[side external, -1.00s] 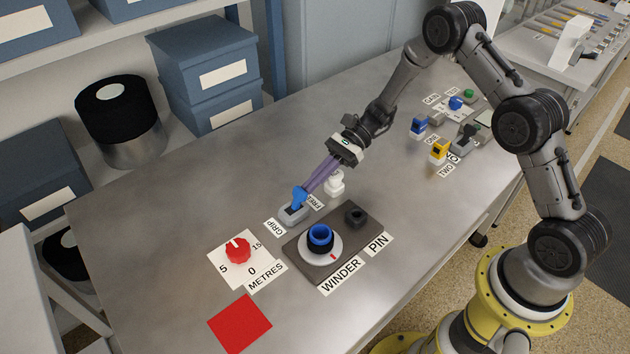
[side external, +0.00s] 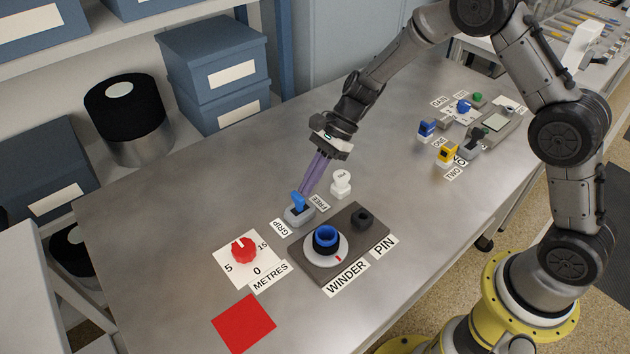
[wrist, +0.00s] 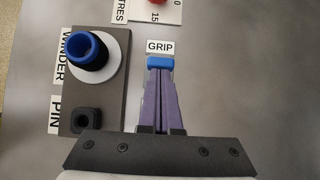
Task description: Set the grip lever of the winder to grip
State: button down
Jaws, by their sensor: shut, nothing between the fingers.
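The grip lever (side external: 299,202) is a blue handle on a small grey base (side external: 301,217), between the GRIP label (side external: 282,228) and the FREE label (side external: 321,203). It appears to lean towards GRIP. In the wrist view its blue top (wrist: 159,62) lies just below the GRIP label (wrist: 160,47). My gripper (side external: 305,191) is shut, its purple fingers empty, and its tips are on the FREE side of the handle, touching or very close. In the wrist view the fingers (wrist: 160,78) hide the lever's base and the FREE label.
The winder (side external: 325,241), with a blue-topped dark spool, and the pin (side external: 362,217) stand beside the lever on a dark plate. A white stamp-like object (side external: 341,183) stands behind. A red METRES dial (side external: 243,250) and red square (side external: 243,322) are at the left.

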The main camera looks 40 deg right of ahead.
jog(key=shift+a+r+h, duration=0.2)
jog(key=shift+a+h, duration=0.45)
jog(key=shift+h, duration=0.15)
jog(key=shift+d, duration=0.2)
jog(key=shift+r, duration=0.75)
jog(key=a+v, duration=0.1)
jog(key=v, duration=0.9)
jog(key=shift+r, duration=0.35)
jog(key=shift+a, duration=0.1)
